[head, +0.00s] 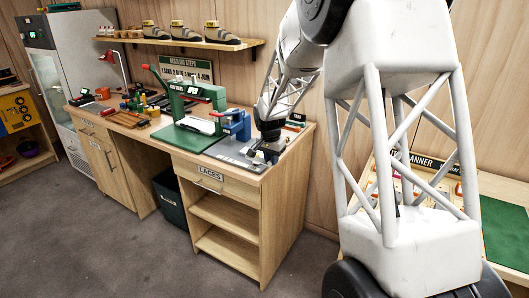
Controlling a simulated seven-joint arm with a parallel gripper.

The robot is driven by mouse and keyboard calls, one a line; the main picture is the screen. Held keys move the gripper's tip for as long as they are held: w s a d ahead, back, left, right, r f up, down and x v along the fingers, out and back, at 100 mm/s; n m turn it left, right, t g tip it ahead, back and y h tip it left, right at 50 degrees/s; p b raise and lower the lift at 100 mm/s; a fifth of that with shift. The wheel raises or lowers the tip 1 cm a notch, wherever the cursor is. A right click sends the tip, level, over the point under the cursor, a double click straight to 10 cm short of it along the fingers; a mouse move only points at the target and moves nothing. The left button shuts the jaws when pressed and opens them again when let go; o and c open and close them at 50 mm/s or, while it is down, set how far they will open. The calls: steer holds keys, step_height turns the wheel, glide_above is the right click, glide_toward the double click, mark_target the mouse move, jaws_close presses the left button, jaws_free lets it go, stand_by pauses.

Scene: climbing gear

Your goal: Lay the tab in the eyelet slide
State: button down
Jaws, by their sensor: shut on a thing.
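My gripper (262,157) is at the right end of the workbench, low over a grey plate (228,151). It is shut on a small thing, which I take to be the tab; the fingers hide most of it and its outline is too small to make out. A blue bench device (237,124) stands upright just left of my gripper, apart from it. A green press (196,98) with a pale flat piece (199,126) at its base stands further left. I cannot tell for sure which part is the eyelet slide.
Red and dark tools (127,117) crowd the bench's left half. A shelf with shoes (176,38) hangs above. Drawers marked LACES (209,175) are below the bench, beside a dark bin (170,196). A second table with a green mat (506,232) is at right, partly behind my arm.

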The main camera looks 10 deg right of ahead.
steer(key=w, duration=0.4)
steer(key=w+f, duration=0.1)
steer(key=w, duration=0.4)
steer(key=w+d, duration=0.1)
steer(key=w, duration=0.3)
steer(key=shift+w+d+f, duration=0.1)
steer(key=shift+w+f, duration=0.05)
steer(key=shift+w, duration=0.05)
steer(key=shift+f, duration=1.75)
steer(key=shift+f, duration=0.15)
steer(key=c, duration=1.1)
jaws_free()
steer(key=shift+o, duration=0.2)
step_height(320, 180, up, 12)
steer(key=s+a, duration=0.1)
